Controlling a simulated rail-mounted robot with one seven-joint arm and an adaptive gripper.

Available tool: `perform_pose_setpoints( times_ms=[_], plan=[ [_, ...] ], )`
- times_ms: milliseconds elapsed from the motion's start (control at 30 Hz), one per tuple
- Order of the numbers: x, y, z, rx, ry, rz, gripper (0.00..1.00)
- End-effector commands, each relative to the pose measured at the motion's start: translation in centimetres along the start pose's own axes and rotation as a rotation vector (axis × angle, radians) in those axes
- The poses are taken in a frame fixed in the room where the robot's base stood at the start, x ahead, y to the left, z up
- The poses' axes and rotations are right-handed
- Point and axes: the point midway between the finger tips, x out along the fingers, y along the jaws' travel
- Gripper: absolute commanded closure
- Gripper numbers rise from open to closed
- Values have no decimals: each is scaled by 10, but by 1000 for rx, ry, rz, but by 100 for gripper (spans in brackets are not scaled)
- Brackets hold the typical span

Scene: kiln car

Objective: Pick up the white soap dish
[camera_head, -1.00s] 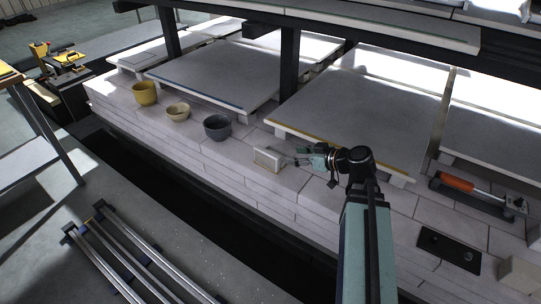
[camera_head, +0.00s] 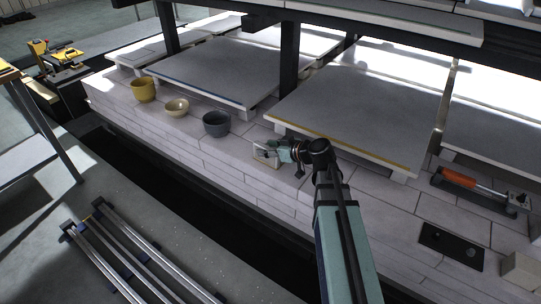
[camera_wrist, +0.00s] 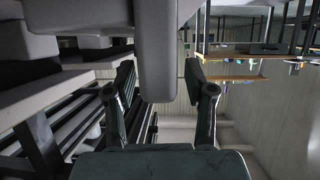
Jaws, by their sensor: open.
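The white soap dish (camera_head: 262,156) is a pale slab-like piece standing on the brick deck of the kiln car, right of the dark bowl. My gripper (camera_head: 274,154) reaches it from the right and partly covers it in the head view. In the wrist view the dish (camera_wrist: 157,52) hangs into the gap between the two fingers of my gripper (camera_wrist: 160,76). One finger is on each side, and the jaws are open. A gap shows on both sides of the dish. Its far part is out of the wrist view.
A dark bowl (camera_head: 216,124), a small cream bowl (camera_head: 177,108) and a yellow pot (camera_head: 143,90) stand to the left. A kiln shelf (camera_head: 350,112) on supports lies just behind the dish. A dark post (camera_head: 289,62) rises behind. An orange-handled tool (camera_head: 459,178) lies right.

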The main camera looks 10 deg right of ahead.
Motion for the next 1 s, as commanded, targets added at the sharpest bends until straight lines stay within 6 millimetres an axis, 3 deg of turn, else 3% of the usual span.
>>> perform_pose_setpoints(
  times_ms=[100,300,467,1000],
  plan=[
    [9,0,0,0,0,1,46],
    [9,0,0,1,0,1,46],
    [9,0,0,1,0,1,100],
    [6,0,-6,1,1,1,100]
  ],
)
